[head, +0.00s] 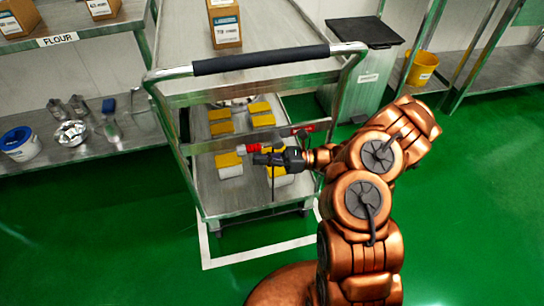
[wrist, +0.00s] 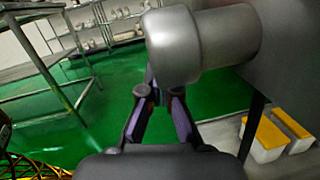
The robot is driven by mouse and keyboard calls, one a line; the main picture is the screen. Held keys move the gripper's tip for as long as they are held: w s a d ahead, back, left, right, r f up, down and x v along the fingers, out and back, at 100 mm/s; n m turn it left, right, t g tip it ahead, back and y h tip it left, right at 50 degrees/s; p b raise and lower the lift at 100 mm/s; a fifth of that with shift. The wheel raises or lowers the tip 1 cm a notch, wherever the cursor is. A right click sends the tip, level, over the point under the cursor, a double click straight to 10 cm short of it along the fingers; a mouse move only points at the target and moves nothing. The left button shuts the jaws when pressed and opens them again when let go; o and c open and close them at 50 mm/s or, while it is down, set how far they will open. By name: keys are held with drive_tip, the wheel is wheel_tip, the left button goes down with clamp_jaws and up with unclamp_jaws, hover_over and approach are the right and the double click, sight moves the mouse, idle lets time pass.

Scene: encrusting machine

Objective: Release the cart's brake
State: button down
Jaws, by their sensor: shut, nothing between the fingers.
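The steel cart (head: 200,148) stands in the middle of the head view, with a black-gripped push handle (head: 262,60) on top. A small red and white part (head: 248,148) shows at its front crossbar, just beside my gripper; I cannot tell for sure that it is the brake lever. A red tag (head: 302,130) sits further right on the bar. My gripper (head: 258,159) is shut and empty in front of the crossbar. In the wrist view my gripper (wrist: 160,92) is just below a thick grey metal cylinder (wrist: 200,42); contact is unclear.
White tubs with yellow lids (head: 229,164) stand on the cart's lower shelf, and a box (head: 224,24) on its top. A steel shelf (head: 80,145) is at left. A grey bin (head: 358,70) stands behind at right. Green floor (head: 470,210) is clear at right.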

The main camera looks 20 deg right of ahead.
drive_tip(key=shift+a+r+p, duration=0.25)
drive_tip(key=shift+r+p, duration=0.1)
drive_tip(key=shift+r, duration=0.05)
drive_tip(key=shift+w+r, duration=0.1)
idle(0.5)
drive_tip(key=s+d+f+b, duration=0.1)
drive_tip(key=s+d+f, duration=0.1)
drive_tip(key=d+f, duration=0.4)
wheel_tip(320, 180, down, 5)
drive_tip(key=shift+s+d+r, duration=0.1)
drive_tip(key=shift+s+d, duration=0.25)
drive_tip(key=shift+s, duration=0.05)
idle(0.5)
